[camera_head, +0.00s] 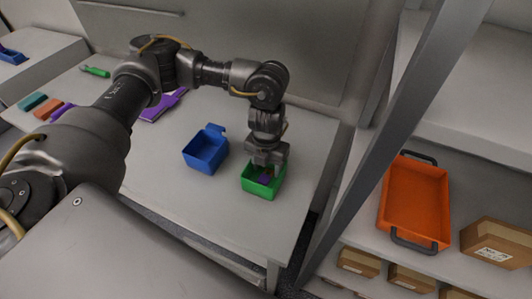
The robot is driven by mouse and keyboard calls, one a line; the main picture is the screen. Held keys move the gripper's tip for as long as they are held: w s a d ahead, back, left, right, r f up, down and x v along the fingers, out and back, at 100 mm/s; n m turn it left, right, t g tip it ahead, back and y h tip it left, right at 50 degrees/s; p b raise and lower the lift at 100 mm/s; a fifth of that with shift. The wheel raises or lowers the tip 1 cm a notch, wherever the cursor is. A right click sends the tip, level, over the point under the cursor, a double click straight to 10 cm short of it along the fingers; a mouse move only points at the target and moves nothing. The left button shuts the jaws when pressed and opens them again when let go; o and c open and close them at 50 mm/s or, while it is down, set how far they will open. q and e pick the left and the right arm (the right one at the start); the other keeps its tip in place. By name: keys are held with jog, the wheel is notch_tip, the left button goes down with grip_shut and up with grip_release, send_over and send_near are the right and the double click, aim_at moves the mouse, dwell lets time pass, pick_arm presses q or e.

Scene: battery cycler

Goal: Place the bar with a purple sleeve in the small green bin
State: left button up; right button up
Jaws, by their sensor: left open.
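The small green bin (261,190) stands near the right end of the white table. A small purple piece (264,180) shows inside it, below my left gripper; it looks like part of the purple-sleeved bar, but most of it is hidden. My left gripper (266,170) points down into the mouth of the green bin, with its jaws open. Its fingertips are partly hidden, and I cannot tell whether they touch the purple piece. My right gripper is not in view.
A blue bin (206,150) stands just left of the green one. A purple object (164,105), a green tool (95,71) and several coloured blocks (46,108) lie farther left. A grey post (372,150) rises right of the table, before shelves with an orange tray (415,200) and cardboard boxes.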

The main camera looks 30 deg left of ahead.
aim_at(266, 174)
pick_arm(q)
notch_tip(266, 174, up, 10)
jog(key=b, duration=0.1)
jog(key=shift+r+b, duration=0.15)
jog(key=shift+b, duration=0.25)
